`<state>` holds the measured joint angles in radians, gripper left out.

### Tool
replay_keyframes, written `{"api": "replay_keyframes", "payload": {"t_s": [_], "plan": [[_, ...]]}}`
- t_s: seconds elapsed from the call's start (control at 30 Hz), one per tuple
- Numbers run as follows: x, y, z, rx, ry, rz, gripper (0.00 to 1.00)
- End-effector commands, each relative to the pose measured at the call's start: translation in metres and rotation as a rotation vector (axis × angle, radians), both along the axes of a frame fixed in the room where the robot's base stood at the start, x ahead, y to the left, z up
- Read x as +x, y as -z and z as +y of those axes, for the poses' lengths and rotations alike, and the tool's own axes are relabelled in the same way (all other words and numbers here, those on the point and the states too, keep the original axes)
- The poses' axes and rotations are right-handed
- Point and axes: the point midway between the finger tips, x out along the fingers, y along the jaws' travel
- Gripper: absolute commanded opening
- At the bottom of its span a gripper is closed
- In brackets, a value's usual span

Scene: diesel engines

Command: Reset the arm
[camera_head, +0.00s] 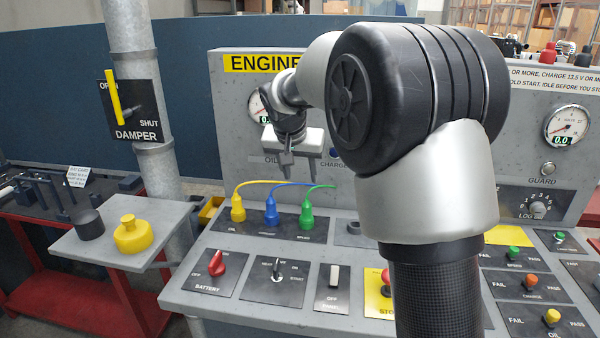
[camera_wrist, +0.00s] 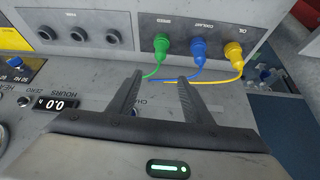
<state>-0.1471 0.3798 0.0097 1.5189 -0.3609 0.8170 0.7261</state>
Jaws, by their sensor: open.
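My arm rises in front of the engine panel (camera_head: 240,120), and its large black and grey joint hides much of the panel's middle. My gripper (camera_head: 288,172) hangs in front of the upright panel, above and behind the yellow, blue and green plugs. In the wrist view my gripper (camera_wrist: 160,78) has its two dark fingers apart with nothing held between them. The yellow plug (camera_head: 238,208), blue plug (camera_head: 271,211) and green plug (camera_head: 306,214) sit in the sloping console, each with a cable. Cables pass close beyond the fingertips in the wrist view; contact cannot be told.
A red battery knob (camera_head: 216,264), a start switch (camera_head: 276,268) and a white rocker (camera_head: 333,275) sit on the console. A damper lever (camera_head: 115,97) is on the pipe at left. A yellow cap (camera_head: 132,234) rests on a side shelf (camera_head: 80,245).

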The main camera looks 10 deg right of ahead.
Motion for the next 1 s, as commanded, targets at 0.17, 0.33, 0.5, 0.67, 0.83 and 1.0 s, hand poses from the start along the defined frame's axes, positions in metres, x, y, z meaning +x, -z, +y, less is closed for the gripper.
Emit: {"api": "replay_keyframes", "payload": {"t_s": [0.17,0.33,0.5,0.67,0.83,1.0], "plan": [[-0.017,-0.021,-0.005,-0.001,-0.013,0.0,0.45],[-0.091,-0.082,-0.021,0.0,-0.077,0.013,0.45],[-0.193,-0.125,-0.034,0.002,-0.173,0.03,0.45],[-0.282,-0.138,-0.037,0.005,-0.266,0.032,0.45],[-0.344,-0.13,-0.035,0.006,-0.341,0.031,0.45],[-0.368,-0.12,-0.032,0.006,-0.376,0.028,0.45]]}}
